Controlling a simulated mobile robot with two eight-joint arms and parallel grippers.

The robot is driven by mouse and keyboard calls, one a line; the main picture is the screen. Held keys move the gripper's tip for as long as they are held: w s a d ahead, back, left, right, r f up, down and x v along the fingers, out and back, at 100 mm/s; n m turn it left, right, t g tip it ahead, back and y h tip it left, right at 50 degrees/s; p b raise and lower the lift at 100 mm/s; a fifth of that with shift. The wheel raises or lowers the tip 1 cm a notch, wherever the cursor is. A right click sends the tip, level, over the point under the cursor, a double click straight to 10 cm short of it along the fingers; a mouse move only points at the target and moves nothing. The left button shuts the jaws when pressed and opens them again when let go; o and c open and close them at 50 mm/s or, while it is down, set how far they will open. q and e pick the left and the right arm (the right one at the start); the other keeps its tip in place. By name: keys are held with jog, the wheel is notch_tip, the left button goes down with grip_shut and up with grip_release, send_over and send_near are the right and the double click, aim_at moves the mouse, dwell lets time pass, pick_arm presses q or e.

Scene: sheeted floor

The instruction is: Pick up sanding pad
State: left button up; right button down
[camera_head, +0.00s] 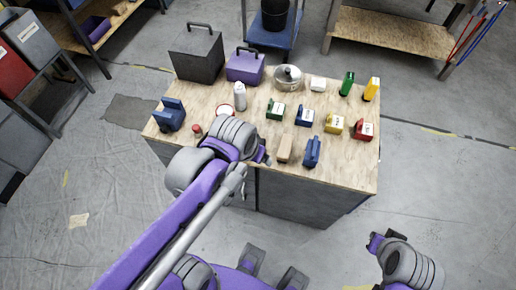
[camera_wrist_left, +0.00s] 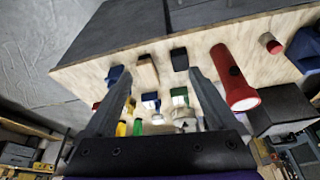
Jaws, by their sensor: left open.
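A small tan block (camera_head: 285,149) lies near the front edge of the wooden-topped workbench (camera_head: 345,172). In the left wrist view the tan block (camera_wrist_left: 147,70) shows beside a dark block (camera_wrist_left: 179,59). I cannot tell for certain which of the two is the sanding pad. In the head view the dark block is mostly hidden by my left gripper (camera_head: 262,156). My left gripper is open, and in its wrist view both blocks show between its fingers (camera_wrist_left: 160,78), apart from them. My right gripper (camera_head: 376,242) is off the bench at lower right; its jaws are unclear.
A blue tool (camera_head: 312,152) stands right of the tan block. Several coloured boxes, including a red one (camera_head: 363,130), and bottles stand behind. A red flashlight (camera_wrist_left: 235,80) is close to the left fingers in the wrist view. A purple toolbox (camera_head: 245,67) stands at the back.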

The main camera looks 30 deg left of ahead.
pick_arm(q)
jog(key=w+a+f+g+b, duration=0.1)
jog(key=w+a+f+b, duration=0.1)
jog(key=w+f, duration=0.2)
jog(key=w+a+f+n+g+b, duration=0.1)
jog(key=w+a+f+b, duration=0.1)
jog(key=w+f, duration=0.2)
jog(key=w+a+f+n+g+b, duration=0.1)
jog(key=w+a+f+g+b, duration=0.1)
jog(key=w+f+b, duration=0.1)
jog(key=shift+w+f, duration=0.55)
jog(key=shift+w, duration=0.05)
jog(key=shift+w+d+f+b, duration=0.1)
jog(key=shift+f+b, duration=0.15)
jog(key=shift+f, duration=1.1)
jog(key=shift+w+d+f+b, duration=0.1)
jog(key=shift+f+b, duration=0.15)
jog(key=shift+f, duration=1.1)
grip_shut()
jog(key=shift+r+p, duration=0.9)
jog(key=shift+r, duration=4.2)
